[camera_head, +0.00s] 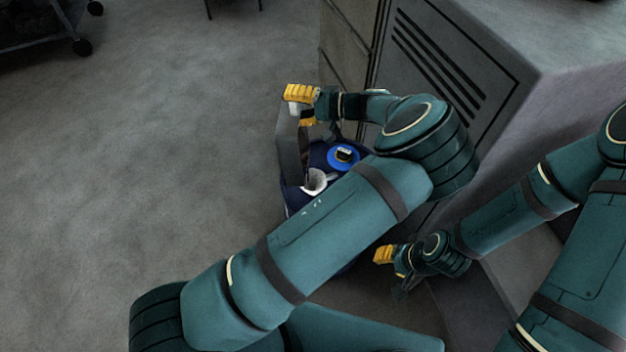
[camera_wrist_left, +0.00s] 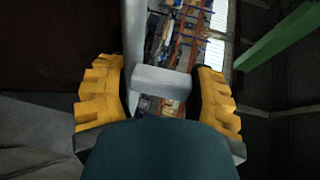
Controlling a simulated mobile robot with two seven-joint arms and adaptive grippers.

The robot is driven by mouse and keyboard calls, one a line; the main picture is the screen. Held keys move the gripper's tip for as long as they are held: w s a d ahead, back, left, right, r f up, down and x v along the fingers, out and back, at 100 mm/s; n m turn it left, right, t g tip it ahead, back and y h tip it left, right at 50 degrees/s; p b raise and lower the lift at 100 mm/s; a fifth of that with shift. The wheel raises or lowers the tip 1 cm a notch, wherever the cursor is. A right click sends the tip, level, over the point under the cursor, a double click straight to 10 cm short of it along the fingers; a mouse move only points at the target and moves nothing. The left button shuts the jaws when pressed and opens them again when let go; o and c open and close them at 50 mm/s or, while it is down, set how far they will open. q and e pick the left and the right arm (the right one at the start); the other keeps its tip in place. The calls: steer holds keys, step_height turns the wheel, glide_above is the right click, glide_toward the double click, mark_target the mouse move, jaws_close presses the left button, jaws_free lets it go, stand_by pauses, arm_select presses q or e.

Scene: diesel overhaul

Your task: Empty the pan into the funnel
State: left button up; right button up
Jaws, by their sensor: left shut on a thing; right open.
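The pan (camera_head: 289,150) is grey and steeply tilted, its side standing nearly on edge above the left part of a dark blue drum (camera_head: 289,195). My left gripper (camera_head: 302,108) is shut on it at its upper end. In the left wrist view a grey handle-like bar (camera_wrist_left: 162,82) of it lies between the yellow fingers. The funnel (camera_head: 315,181) is pale and sits on the drum top, just right of and below the pan; my left arm hides part of it. The pan's inside is mostly hidden. My right gripper (camera_head: 384,255) is open and empty, low and right of the drum.
A blue round cap (camera_head: 343,156) is on the drum top beside the funnel. A grey cabinet with vent slots (camera_head: 437,60) stands close behind and right. The floor (camera_head: 130,150) on the left is clear. Wheeled equipment (camera_head: 50,25) stands far at upper left.

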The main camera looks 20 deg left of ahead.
arm_select(q)
steer(key=shift+w+d, duration=0.1)
steer(key=shift+d, duration=0.1)
stand_by(0.4)
steer(key=shift+w+d+r+y, duration=0.15)
steer(key=shift+d+y, duration=0.25)
steer(key=shift+d, duration=0.25)
steer(key=shift+d+b, duration=0.1)
steer(key=shift+b, duration=0.2)
steer(key=shift+w+d+y, duration=0.1)
steer(key=shift+d+y, duration=0.3)
steer(key=shift+d, duration=0.35)
steer(key=shift+b, duration=0.3)
steer(key=shift+w+d+y+b, duration=0.2)
steer(key=shift+d+y+b, duration=0.2)
steer(key=shift+d, duration=0.4)
steer(key=shift+d, duration=0.15)
